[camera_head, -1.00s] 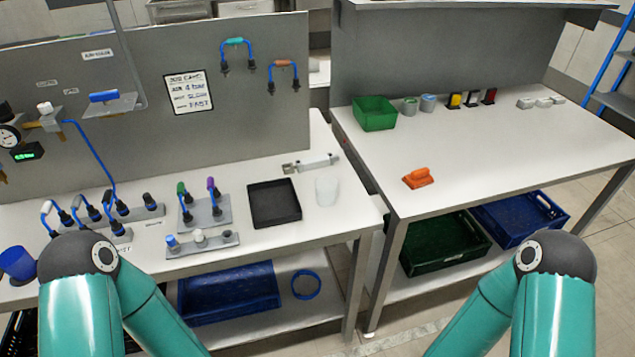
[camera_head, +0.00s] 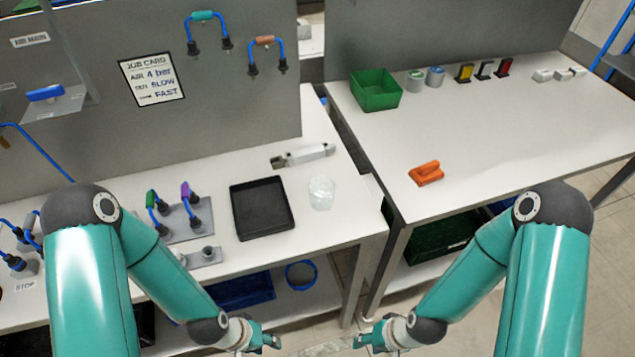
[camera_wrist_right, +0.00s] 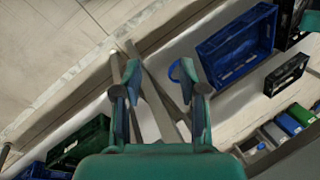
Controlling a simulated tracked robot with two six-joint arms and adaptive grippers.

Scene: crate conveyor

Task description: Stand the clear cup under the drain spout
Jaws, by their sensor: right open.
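The clear cup (camera_head: 321,192) stands on the left bench, just right of the black tray (camera_head: 262,208), near the bench's right end. No gripper touches it. My left gripper (camera_head: 272,342) is low in the head view, in front of the bench and apart from the cup; its jaw state is too small to tell. My right gripper (camera_head: 362,341) is open and empty, right of the left one. Its two fingers also show apart in the right wrist view (camera_wrist_right: 160,85). I cannot make out a drain spout in the current views.
A grey metal fitting (camera_head: 302,156) lies behind the cup. Hose fittings (camera_head: 175,215) stand left of the tray. A blue crate (camera_wrist_right: 238,45) sits low down.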

